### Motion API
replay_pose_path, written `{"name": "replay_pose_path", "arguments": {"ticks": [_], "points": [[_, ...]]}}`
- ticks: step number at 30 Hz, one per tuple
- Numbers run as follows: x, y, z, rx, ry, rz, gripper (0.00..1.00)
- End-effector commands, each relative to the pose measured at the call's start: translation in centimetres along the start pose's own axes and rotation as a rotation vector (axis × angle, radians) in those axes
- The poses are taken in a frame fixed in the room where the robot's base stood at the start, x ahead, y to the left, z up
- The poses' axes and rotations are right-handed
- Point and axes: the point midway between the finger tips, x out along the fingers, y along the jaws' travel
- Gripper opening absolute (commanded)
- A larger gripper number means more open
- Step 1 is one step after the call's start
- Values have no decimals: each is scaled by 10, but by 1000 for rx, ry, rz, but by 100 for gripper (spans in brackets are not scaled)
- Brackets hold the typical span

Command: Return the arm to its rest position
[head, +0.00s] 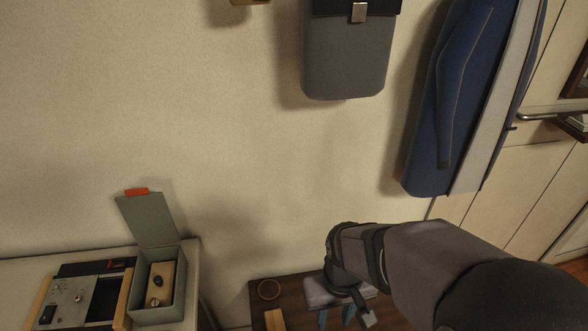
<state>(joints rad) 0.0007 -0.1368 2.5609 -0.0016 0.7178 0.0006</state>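My arm (430,262) reaches in from the lower right corner of the head view. It is bent, with its wrist pointing down. My gripper (336,316) hangs over a dark brown wooden surface at the bottom edge.
On the brown surface (285,294), a ring (268,289) and a light wooden piece (275,320) lie left of my gripper. An open grey box (158,315) and a panel device (78,304) sit on a pale table further left.

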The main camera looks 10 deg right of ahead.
Motion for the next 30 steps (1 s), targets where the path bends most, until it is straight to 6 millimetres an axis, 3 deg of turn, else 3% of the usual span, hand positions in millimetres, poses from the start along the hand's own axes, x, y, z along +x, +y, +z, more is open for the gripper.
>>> {"name": "replay_pose_path", "arguments": {"ticks": [16, 21, 30], "points": [[-127, 0, 0, -4, 1, 0, 33], [-143, 0, 0, -4, 1, 0, 33], [-141, 0, 0, -4, 0, 0, 33]]}}
